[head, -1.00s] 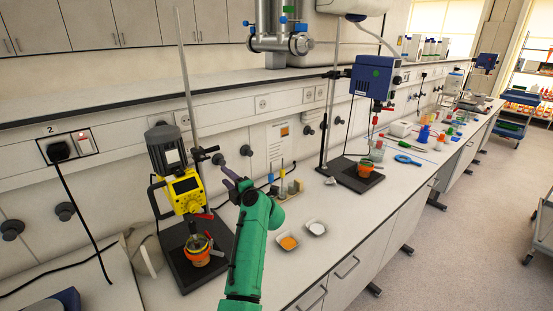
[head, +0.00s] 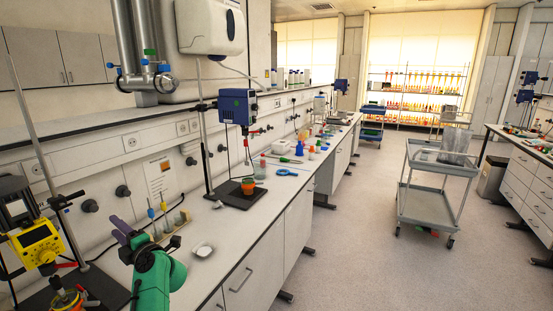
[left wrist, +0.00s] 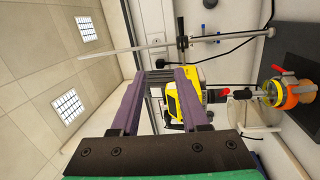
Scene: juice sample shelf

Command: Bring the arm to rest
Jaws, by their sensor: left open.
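My left arm, green, comes in from the bottom of the head view. Its left gripper (head: 121,228), with purple fingers, is over the bench (head: 235,237), in front of a small rack of upright tools (head: 172,226). In the left wrist view the gripper (left wrist: 162,78) is open, with its two fingers apart and nothing held between them. The yellow stirrer (left wrist: 188,105) shows behind the fingers there. My right gripper is in neither view.
The yellow stirrer stand (head: 38,245) is left of my arm, with an orange-banded beaker (head: 68,299). A white dish (head: 203,249) lies just right of the arm. A blue stirrer (head: 237,106) stands farther along. A grey cart (head: 425,204) stands on open floor at right.

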